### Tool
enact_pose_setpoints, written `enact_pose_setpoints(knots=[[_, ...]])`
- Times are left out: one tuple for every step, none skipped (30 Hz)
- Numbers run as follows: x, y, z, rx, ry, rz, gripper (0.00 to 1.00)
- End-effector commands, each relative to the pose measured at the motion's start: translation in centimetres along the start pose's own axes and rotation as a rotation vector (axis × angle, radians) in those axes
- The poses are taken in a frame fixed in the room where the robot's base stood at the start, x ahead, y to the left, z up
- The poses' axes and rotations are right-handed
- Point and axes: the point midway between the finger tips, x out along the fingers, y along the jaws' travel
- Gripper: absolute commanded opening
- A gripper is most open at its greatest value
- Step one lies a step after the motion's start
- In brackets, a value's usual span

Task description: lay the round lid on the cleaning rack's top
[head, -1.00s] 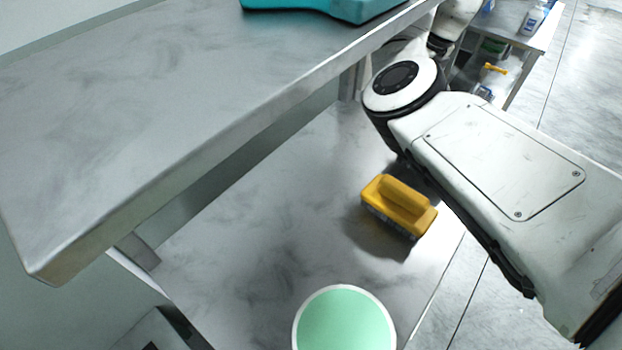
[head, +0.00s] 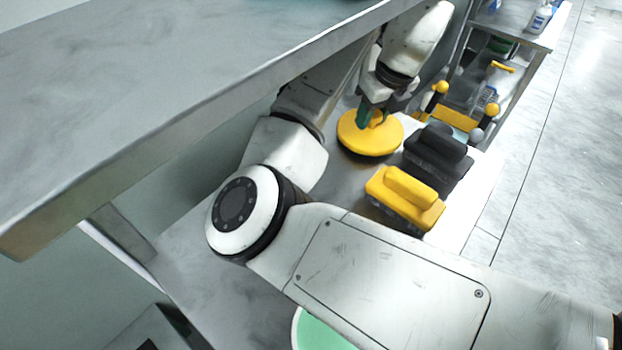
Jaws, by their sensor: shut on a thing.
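The round lid (head: 370,140) is a yellow disc with a small raised handle, in the upper middle of the head view. My gripper (head: 367,116) is above it with its dark green fingertips shut on the handle. The lid looks level, over the far end of the lower metal surface (head: 213,255). I cannot tell whether it touches that surface. No label marks the cleaning rack; I cannot tell whether it is this lower surface or the metal unit (head: 512,30) with a bottle at the upper right.
A black brush (head: 438,150) and a yellow brush (head: 405,197) sit right of the lid. A green round thing with a white rim (head: 318,332) is at the bottom, partly behind my arm. The upper metal shelf (head: 150,110) overhangs from the left. Yellow-handled items (head: 455,118) stand beyond.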

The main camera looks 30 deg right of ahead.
Motion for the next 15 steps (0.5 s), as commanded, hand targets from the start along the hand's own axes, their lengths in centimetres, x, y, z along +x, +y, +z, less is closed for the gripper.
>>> enact_pose_setpoints(knots=[[0.2,1.3,-0.6,-0.002,-0.001,0.001,0.08],[0.1,2.0,-0.8,-0.003,-0.001,0.001,0.08],[0.0,3.0,-1.1,-0.004,-0.001,0.001,0.08],[-0.1,3.6,-1.4,-0.003,-0.002,0.000,0.08],[-0.1,4.3,-1.7,-0.004,-0.001,0.001,0.08],[-0.3,5.2,-2.1,-0.004,-0.001,0.001,0.08],[-0.3,5.8,-2.3,-0.004,-0.001,0.001,0.08],[-0.4,6.5,-2.6,-0.004,-0.002,0.002,0.08],[-0.5,7.4,-3.0,-0.004,-0.001,0.001,0.08],[-0.6,8.1,-3.2,-0.004,-0.001,0.000,0.08],[-0.7,8.8,-3.5,-0.005,-0.001,0.001,0.08],[-0.8,9.7,-3.9,-0.005,-0.002,0.001,0.08],[-0.9,10.3,-4.1,-0.004,-0.001,0.001,0.08],[-1.0,10.9,-4.4,-0.004,-0.001,0.001,0.08],[-1.1,11.7,-4.7,-0.005,-0.001,0.001,0.08]])
